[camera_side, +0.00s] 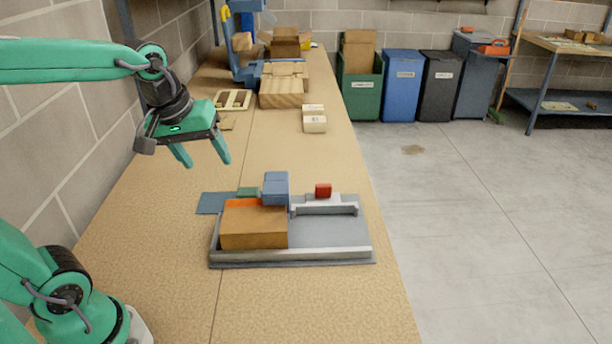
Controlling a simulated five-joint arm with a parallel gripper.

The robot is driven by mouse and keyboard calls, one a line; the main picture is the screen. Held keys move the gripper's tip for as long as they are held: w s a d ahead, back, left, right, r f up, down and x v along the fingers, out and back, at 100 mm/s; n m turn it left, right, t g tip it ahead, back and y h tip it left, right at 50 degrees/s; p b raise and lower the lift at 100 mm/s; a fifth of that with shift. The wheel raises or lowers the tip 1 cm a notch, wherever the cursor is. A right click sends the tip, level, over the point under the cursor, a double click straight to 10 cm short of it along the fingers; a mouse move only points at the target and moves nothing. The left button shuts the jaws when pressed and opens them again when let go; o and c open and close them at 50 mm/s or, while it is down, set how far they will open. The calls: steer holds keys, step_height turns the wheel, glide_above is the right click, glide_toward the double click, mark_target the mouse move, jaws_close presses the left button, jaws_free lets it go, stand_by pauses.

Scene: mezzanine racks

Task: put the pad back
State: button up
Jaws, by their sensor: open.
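My gripper (206,162) is open and empty, its fingers pointing down above the bench, up and left of a grey fixture (335,232). I cannot tell for sure which thing is the pad. A flat blue-grey piece (209,203) lies on the bench at the fixture's back left, below my gripper. A small green piece (248,192) is beside it. In the fixture's left part sits a brown block (253,230) with an orange strip (241,203) along its back. A blue block (276,188) stands behind it. A red piece (323,190) sits on the fixture's rear part.
Two small pale boxes (314,123), a slatted wooden frame (233,100) and a wooden block (283,90) lie farther back on the bench (160,275). A brick wall (60,150) runs along the left. The bench in front of the fixture is clear.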

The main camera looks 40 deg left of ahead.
steer(key=s+d+f+m+t, duration=0.1)
steer(key=s+d+m, duration=0.1)
steer(key=s+m, duration=0.5)
steer(key=shift+s+d+f+m+t, duration=0.15)
steer(key=shift+s+d+m+t, duration=0.1)
steer(key=shift+d+m+t, duration=0.05)
